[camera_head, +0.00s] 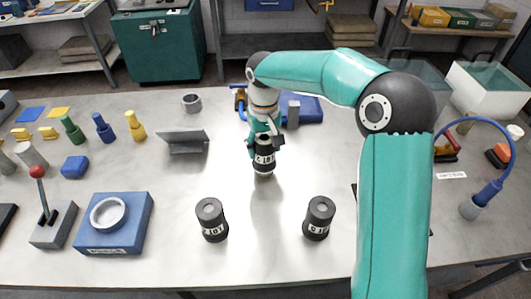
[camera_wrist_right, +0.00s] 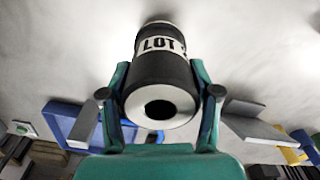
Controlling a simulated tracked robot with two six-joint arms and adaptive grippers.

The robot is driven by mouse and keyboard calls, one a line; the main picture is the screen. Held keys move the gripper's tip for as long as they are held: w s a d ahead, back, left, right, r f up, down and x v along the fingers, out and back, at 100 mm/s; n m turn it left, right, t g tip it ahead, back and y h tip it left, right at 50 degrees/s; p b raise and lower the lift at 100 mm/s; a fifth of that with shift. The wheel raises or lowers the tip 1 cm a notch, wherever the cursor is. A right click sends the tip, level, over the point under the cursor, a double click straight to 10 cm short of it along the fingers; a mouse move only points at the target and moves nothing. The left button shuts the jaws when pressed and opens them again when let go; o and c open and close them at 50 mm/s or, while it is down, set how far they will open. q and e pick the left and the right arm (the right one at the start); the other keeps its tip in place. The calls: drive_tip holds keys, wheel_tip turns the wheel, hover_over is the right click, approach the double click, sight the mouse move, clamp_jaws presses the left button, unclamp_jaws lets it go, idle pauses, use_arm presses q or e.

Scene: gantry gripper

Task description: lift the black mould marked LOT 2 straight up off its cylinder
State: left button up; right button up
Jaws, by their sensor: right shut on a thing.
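The black mould (camera_head: 264,158) with a white label band stands upright in the middle of the table. In the wrist view its label reads LOT and part of a further mark, on the black mould (camera_wrist_right: 160,66) with a round hole in its pale near end. My right gripper (camera_head: 265,137) comes down on it from above, its fingers on either side; the right gripper (camera_wrist_right: 160,88) is shut on it. My left gripper is not in view.
Two similar black moulds stand nearer the front, one left (camera_head: 211,221) and one right (camera_head: 318,219). A grey angled bracket (camera_head: 183,142) and a blue block with a ring (camera_head: 114,224) are left. A blue item (camera_head: 303,110) lies behind the gripper. Bare table surrounds the held mould's front.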

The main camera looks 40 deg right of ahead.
wheel_tip(320, 180, up, 17)
drive_tip(key=p, duration=0.1)
drive_tip(key=shift+f, duration=0.2)
idle(0.3)
